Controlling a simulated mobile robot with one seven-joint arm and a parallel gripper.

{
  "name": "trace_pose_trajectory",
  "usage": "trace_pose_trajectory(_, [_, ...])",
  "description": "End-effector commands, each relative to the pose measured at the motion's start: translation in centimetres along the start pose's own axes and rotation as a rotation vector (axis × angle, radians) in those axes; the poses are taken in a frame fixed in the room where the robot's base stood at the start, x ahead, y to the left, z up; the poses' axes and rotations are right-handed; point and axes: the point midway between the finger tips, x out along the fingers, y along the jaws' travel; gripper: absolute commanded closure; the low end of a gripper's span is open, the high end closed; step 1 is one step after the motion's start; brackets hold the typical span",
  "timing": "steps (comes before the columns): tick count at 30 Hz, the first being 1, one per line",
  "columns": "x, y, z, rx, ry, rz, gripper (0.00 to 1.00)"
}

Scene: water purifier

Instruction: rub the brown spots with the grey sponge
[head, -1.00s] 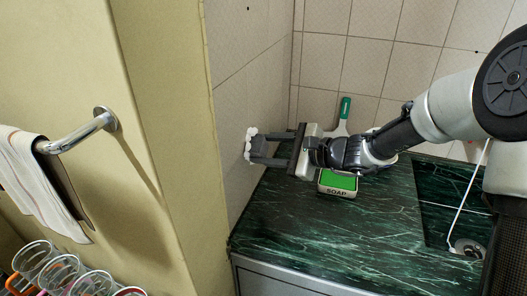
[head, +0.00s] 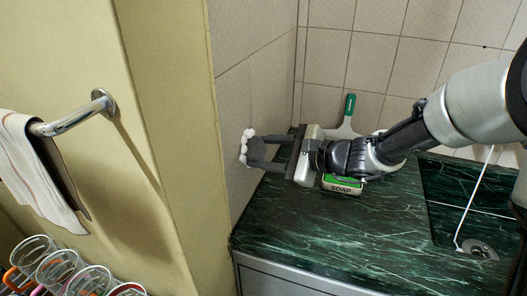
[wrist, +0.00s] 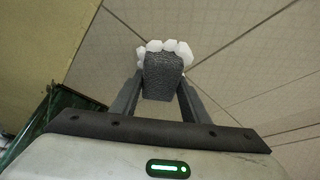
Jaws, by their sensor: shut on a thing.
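My gripper (head: 258,151) is shut on the grey sponge (wrist: 163,80), with one finger on each side of it. White foam lines the sponge's front edge in the wrist view. In the head view the gripper points left, with the foamy end close to the tiled left wall (head: 236,85); I cannot tell whether it touches. A small dark speck (head: 485,46) shows on the back wall at the right. I cannot make out its colour. No clear brown spots show on the left wall; the sponge and gripper hide part of it.
A green-handled squeegee (head: 349,105) and a green and white soap box (head: 342,184) are behind and below my arm on the dark green counter (head: 330,230). A sink drain (head: 481,250) is at right. A towel bar (head: 75,117) and glasses (head: 60,270) are at left.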

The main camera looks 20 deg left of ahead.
Motion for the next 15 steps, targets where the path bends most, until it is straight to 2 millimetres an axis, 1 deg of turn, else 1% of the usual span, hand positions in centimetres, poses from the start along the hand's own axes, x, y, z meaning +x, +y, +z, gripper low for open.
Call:
trace_pose_trajectory(1, [0.0, 0.2, 0.5, -0.003, -0.012, 0.007, 0.77])
trace_pose_trajectory(2, [-0.3, 0.2, 0.3, -0.003, -0.012, 0.007, 0.77])
trace_pose_trajectory(15, [-4.5, 0.0, -1.7, -0.001, -0.003, 0.001, 0.77])
